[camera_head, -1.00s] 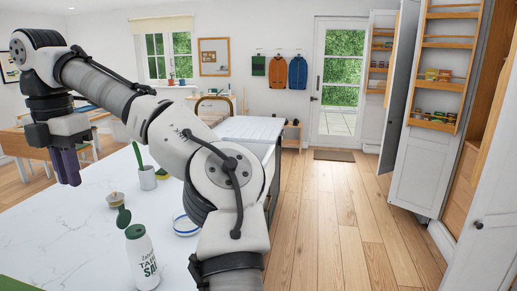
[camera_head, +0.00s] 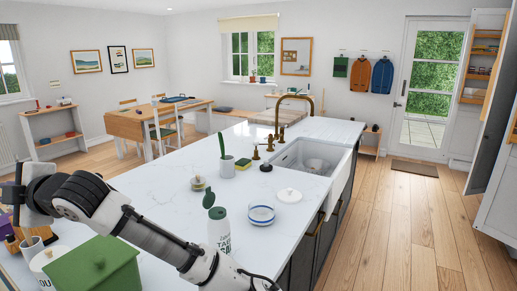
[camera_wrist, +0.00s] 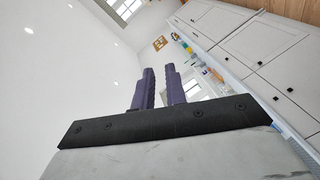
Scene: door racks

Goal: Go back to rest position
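My gripper (camera_wrist: 160,72) shows in the wrist view as two purple fingers with a gap between them and nothing held. It points at free space, with white ceiling and wall beyond. In the head view my arm is folded low at the lower left, with its wrist end near the picture's left edge. The fingers cannot be clearly made out there. The arm passes above the near left part of the white marble island (camera_head: 165,185), close to a green box (camera_head: 95,268).
A sink (camera_head: 310,158) is beyond. The wooden floor (camera_head: 390,225) to the right is clear. A dining table (camera_head: 150,122) stands behind.

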